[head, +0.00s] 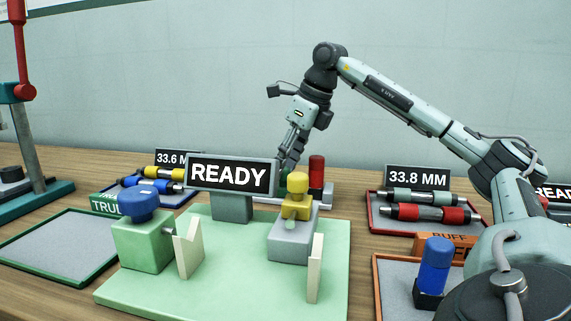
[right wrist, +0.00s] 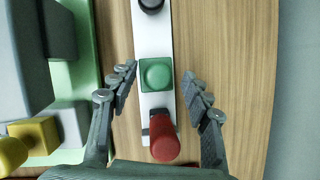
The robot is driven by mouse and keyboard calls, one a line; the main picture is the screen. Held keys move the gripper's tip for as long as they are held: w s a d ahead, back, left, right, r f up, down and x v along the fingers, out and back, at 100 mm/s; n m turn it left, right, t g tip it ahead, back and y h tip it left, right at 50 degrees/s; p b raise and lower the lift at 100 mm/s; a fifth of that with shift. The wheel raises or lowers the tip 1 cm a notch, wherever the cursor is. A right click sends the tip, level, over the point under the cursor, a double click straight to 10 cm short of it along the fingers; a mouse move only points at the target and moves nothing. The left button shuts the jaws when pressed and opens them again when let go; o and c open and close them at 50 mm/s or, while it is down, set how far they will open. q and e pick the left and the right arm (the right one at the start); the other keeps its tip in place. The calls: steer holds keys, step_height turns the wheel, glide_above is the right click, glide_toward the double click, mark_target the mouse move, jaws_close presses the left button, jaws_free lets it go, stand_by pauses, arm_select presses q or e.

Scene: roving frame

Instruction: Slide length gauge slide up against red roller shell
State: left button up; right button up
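The length gauge is a narrow white rail (right wrist: 152,45) on the wooden table. Its slide seems to be the green block (right wrist: 157,74) on the rail. The red roller shell (right wrist: 164,140) stands on the same rail, with a short gap between it and the green block. In the head view the red shell (head: 316,172) stands upright behind the READY sign, which hides much of the gauge. My right gripper (right wrist: 159,71) is open, its fingers on either side of the green block with room on both sides. It reaches down behind the sign in the head view (head: 287,164). My left gripper is not in view.
A green fixture base (head: 215,290) with the READY sign (head: 231,174), a blue-knobbed block (head: 143,250) and a yellow-topped grey block (head: 293,240) stands in front. A red-edged tray (head: 400,226) holds rollers at right. An empty green-edged tray (head: 60,245) lies left.

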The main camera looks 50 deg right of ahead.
steer(key=a+v, duration=0.1)
steer(key=v, duration=1)
steer(key=shift+d+r, duration=0.4)
steer(key=shift+d, duration=0.1)
steer(key=shift+s, duration=0.2)
